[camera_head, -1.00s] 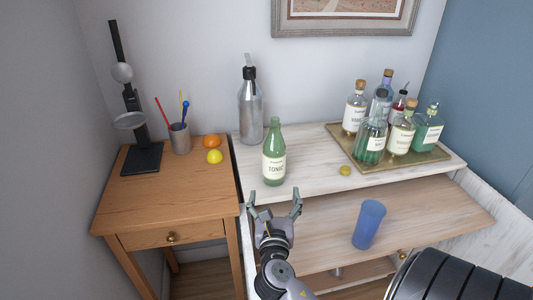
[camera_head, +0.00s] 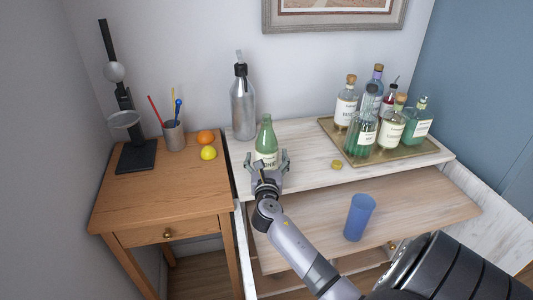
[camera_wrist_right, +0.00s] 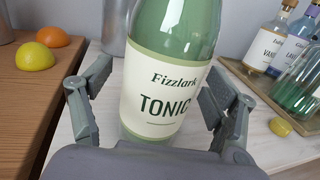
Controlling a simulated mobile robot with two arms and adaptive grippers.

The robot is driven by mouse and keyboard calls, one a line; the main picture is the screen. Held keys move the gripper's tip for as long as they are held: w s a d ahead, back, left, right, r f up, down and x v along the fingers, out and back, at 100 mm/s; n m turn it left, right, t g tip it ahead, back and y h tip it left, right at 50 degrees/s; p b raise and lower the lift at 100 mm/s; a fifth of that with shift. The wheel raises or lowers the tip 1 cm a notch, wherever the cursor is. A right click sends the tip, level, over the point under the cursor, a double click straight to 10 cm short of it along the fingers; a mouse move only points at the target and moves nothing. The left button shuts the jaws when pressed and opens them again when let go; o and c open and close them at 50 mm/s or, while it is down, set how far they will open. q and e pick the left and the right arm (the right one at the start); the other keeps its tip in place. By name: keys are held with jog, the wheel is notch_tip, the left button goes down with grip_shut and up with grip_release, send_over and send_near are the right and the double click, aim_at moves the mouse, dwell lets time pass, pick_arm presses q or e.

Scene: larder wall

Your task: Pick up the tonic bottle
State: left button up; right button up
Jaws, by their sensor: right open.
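The green tonic bottle (camera_head: 266,138) stands upright on the whitewashed sideboard top, its cream label facing me. It also shows close up in the right wrist view (camera_wrist_right: 168,85), where the label reads "Fizzlark TONIC". My right gripper (camera_head: 269,160) is open in front of the bottle. In the wrist view its fingers (camera_wrist_right: 160,100) are spread to either side of the bottle's lower part, with a visible gap on the left; I cannot tell whether the right one touches. The bottle's base is hidden by the gripper. My left gripper is not in view.
A steel dispenser bottle (camera_head: 243,105) stands behind the tonic bottle. A blue cup (camera_head: 358,217) stands on the lower surface. A wooden side table (camera_head: 150,200) is at left.

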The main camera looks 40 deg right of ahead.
jog(key=shift+w+d, duration=0.25)
jog(key=shift+w, duration=0.05)
jog(key=shift+c, duration=0.2)
grip_shut()
jog(key=shift+r, duration=0.15)
dwell(0.8)
